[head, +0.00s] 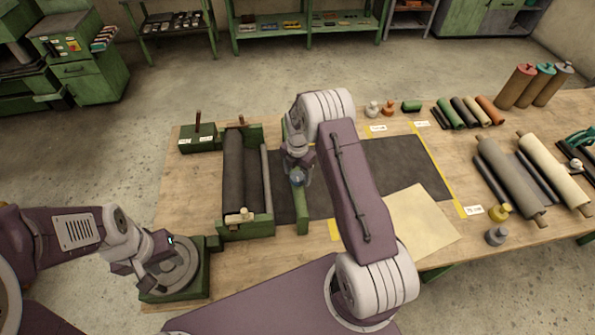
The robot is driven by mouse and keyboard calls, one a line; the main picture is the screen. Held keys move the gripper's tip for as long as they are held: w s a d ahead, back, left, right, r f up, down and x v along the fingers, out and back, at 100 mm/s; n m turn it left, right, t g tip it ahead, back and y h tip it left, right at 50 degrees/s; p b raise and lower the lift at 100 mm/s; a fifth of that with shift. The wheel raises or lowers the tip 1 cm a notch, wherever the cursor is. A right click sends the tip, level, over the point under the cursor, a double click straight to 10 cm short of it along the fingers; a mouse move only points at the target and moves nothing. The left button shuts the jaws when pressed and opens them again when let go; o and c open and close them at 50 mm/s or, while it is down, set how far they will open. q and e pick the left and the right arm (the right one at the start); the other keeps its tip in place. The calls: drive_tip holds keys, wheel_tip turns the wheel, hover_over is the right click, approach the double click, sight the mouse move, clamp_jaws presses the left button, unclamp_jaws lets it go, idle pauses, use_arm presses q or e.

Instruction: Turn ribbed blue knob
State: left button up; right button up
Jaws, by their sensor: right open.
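A small blue knob (298,180) shows on the green upright bar (302,215) beside the roller machine, in the middle of the head view. Its ribs are too small to make out. My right gripper (297,170) points down right over the knob, with its fingers open around or just above it; I cannot tell whether they touch it. My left gripper (158,262) is at the lower left, beside a grey round disc on a green base (175,283). Its fingers are too small and dark to tell open from shut.
The roller machine (262,222) with dark rolls stands left of the bar. A dark sheet (405,165) and a cream sheet (420,225) lie to the right. Rolls (512,180) and coloured cylinders (517,85) fill the table's right side. My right arm hides part of the table's middle.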

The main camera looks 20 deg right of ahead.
drive_tip(key=shift+a+f, duration=0.15)
drive_tip(key=c, duration=1.4)
drive_tip(key=shift+o, duration=0.2)
